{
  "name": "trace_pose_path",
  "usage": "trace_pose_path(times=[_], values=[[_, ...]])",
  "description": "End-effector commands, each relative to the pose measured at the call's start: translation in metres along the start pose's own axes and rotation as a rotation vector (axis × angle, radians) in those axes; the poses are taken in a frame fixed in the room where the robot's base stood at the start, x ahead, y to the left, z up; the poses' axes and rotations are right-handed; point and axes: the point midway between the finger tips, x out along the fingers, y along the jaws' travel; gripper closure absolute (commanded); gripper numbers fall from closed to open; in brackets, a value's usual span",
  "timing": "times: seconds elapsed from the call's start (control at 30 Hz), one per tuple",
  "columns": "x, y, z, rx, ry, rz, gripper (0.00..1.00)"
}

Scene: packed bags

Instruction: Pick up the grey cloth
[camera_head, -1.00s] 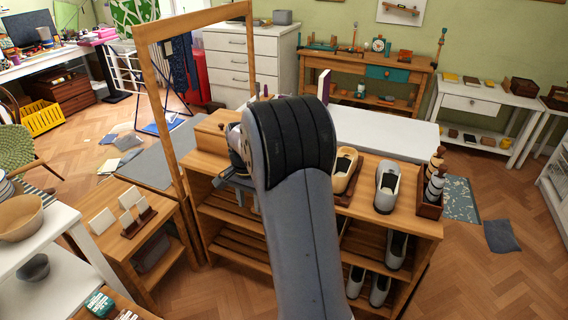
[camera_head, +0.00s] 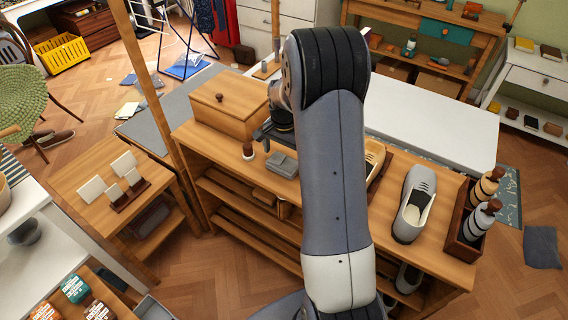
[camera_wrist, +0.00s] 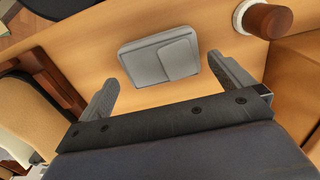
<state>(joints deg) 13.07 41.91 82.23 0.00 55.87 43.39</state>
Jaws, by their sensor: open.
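The grey cloth (camera_head: 282,164) is a small, flat, folded square on top of the wooden shoe bench (camera_head: 225,151). In the wrist view the grey cloth (camera_wrist: 160,57) lies on the bare wood with a smaller folded layer on top. My gripper (camera_wrist: 163,72) is open and empty. Its two fingers show on either side of the cloth's near edge in the wrist view, with the cloth apparently beyond the tips. I cannot tell the exact gap. In the head view my arm hides part of the bench, and the fingers are hard to make out.
A brush with a round brown knob (camera_head: 248,150) stands just left of the cloth. A lidded wooden box (camera_head: 228,112) is behind it. Shoes (camera_head: 413,205) and a wooden holder with bottles (camera_head: 462,232) stand at the right. A blue-grey cloth (camera_head: 542,247) lies on the floor.

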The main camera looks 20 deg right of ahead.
Motion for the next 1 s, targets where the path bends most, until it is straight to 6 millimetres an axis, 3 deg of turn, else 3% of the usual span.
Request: trace_pose_path(times=[0.2,0.5,0.9,1.0], values=[[0.031,-0.001,0.001,0.000,-0.001,0.001,0.00],[0.036,-0.001,0.001,0.000,0.001,-0.001,0.00],[0.036,-0.001,0.001,0.000,0.000,0.000,0.33],[0.036,-0.001,0.001,0.000,0.001,-0.001,0.34]])
